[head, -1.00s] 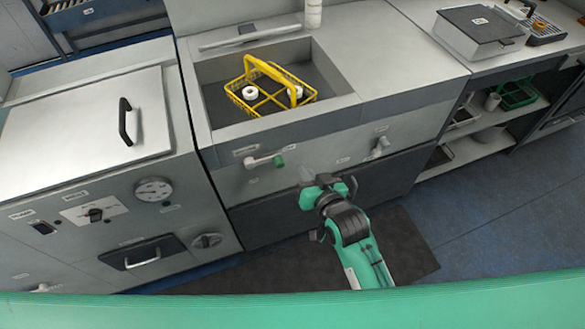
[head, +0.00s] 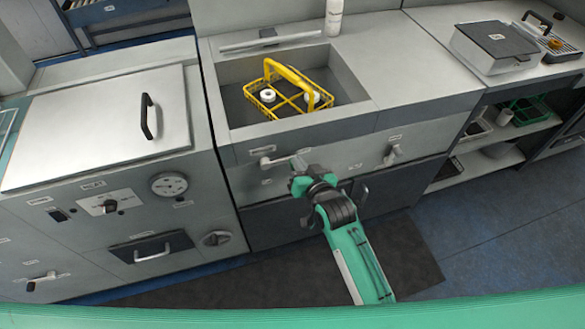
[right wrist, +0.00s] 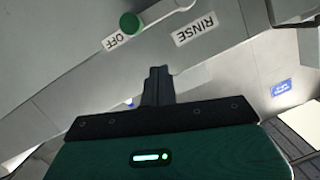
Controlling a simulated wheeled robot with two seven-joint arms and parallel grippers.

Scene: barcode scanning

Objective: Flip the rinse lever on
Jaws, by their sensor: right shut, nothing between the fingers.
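The rinse lever (head: 275,160) is a pale bar on the front panel below the sink. In the right wrist view its green knob (right wrist: 131,24) is beside a label reading OFF, close to a RINSE label (right wrist: 195,29). My right gripper (head: 298,163) is shut and empty in front of the panel, at the lever's knob end. It hides the knob in the head view. In the right wrist view its closed fingertips (right wrist: 158,72) are below the knob and lever, apart from them in the picture; contact is not visible. My left gripper is not in view.
A similar handle (head: 391,155) is on the panel to the right. The sink (head: 353,88) above holds a yellow wire basket (head: 316,76) with white round pieces. A cabinet with dials (head: 168,185) stands left. A dark mat (head: 405,255) lies on the floor.

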